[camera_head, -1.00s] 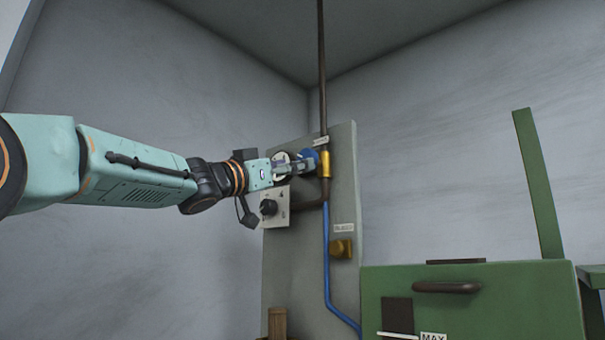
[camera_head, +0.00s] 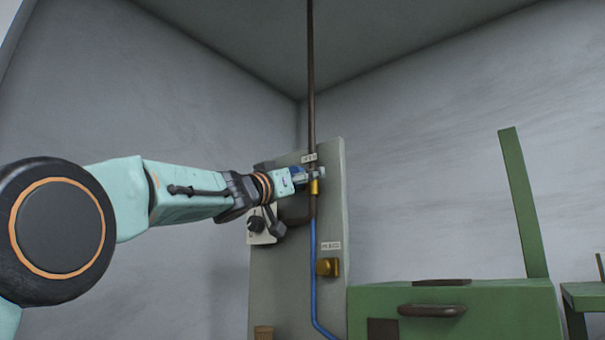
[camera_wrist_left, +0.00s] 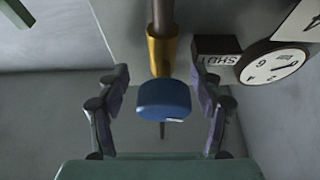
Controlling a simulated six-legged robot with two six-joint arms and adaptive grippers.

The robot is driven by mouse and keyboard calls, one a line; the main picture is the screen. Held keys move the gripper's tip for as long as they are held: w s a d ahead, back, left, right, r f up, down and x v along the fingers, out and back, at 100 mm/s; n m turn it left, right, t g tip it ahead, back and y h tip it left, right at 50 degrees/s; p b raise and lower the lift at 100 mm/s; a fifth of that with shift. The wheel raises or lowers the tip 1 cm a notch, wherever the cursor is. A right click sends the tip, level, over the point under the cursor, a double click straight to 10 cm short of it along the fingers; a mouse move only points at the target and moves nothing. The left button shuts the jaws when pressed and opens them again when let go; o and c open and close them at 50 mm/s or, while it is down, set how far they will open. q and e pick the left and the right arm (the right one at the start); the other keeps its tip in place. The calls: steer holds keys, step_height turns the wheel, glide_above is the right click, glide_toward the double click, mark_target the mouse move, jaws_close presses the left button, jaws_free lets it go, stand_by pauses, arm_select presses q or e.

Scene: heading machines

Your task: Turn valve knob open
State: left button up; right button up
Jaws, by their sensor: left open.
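The blue valve knob (camera_wrist_left: 164,100) shows in the left wrist view, just below a brass fitting (camera_wrist_left: 162,54) on a dark pipe. My left gripper (camera_wrist_left: 160,105) is open, with one finger on each side of the knob and visible gaps between. In the head view my left gripper (camera_head: 308,176) is at the panel's upper part, and it mostly hides the blue knob (camera_head: 298,171). My right gripper is not in view.
A round gauge (camera_wrist_left: 273,66) and a small label sit beside the pipe. A green cabinet (camera_head: 470,315) stands right.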

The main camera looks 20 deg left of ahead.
arm_select(q)
steer(key=shift+a, duration=0.1)
steer(key=shift+w+a+f, duration=0.1)
steer(key=shift+c, duration=0.2)
steer(key=shift+w, duration=0.15)
steer(key=c, duration=1.2)
steer(key=shift+c, duration=0.4)
